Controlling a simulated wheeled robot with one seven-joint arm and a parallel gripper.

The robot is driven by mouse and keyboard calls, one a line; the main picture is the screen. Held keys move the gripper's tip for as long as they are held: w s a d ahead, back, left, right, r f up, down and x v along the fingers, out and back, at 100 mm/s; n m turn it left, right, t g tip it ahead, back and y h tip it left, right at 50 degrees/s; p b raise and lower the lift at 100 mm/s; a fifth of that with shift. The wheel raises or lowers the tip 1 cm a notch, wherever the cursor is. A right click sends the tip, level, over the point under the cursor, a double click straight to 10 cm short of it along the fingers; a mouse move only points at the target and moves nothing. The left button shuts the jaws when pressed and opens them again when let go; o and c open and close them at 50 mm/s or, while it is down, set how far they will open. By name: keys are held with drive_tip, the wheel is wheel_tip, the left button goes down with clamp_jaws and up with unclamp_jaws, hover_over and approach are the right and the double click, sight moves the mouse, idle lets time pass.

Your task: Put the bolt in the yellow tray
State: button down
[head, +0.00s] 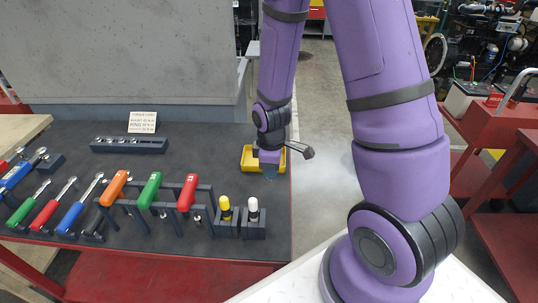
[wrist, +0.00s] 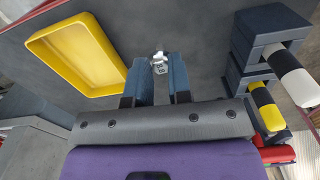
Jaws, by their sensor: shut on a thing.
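The yellow tray (head: 246,165) sits near the right edge of the dark table in the head view. In the wrist view the tray (wrist: 52,68) is at the upper left, and its visible floor is empty. My gripper (head: 270,174) points down in front of the tray, partly covering it in the head view. In the wrist view my gripper (wrist: 159,75) is shut on a small silver bolt (wrist: 159,61), which shows between the fingertips. The bolt is outside the tray, to its right in the wrist view. In the head view I cannot make the bolt out.
Yellow and white handled tools (head: 225,208) stand in dark holders in front of my gripper. Screwdrivers (head: 150,190) hang in a rack to the left, with wrenches beyond. A dark socket rail (head: 128,146) and a sign (head: 142,122) stand at the back.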

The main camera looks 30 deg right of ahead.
drive_tip(key=w+d, duration=0.2)
drive_tip(key=w, duration=0.1)
drive_tip(key=w+d, duration=0.3)
drive_tip(key=w, duration=0.1)
drive_tip(key=w+d+f, duration=0.1)
drive_tip(key=w+d, duration=0.2)
drive_tip(key=w, duration=0.1)
drive_tip(key=shift+w+d+f, duration=0.1)
drive_tip(key=shift+d, duration=0.05)
drive_tip(key=shift+f, duration=1.75)
drive_tip(key=shift+f, duration=0.2)
drive_tip(key=c, duration=1.1)
unclamp_jaws()
drive_tip(key=shift+o, duration=0.2)
drive_tip(key=shift+r, duration=0.1)
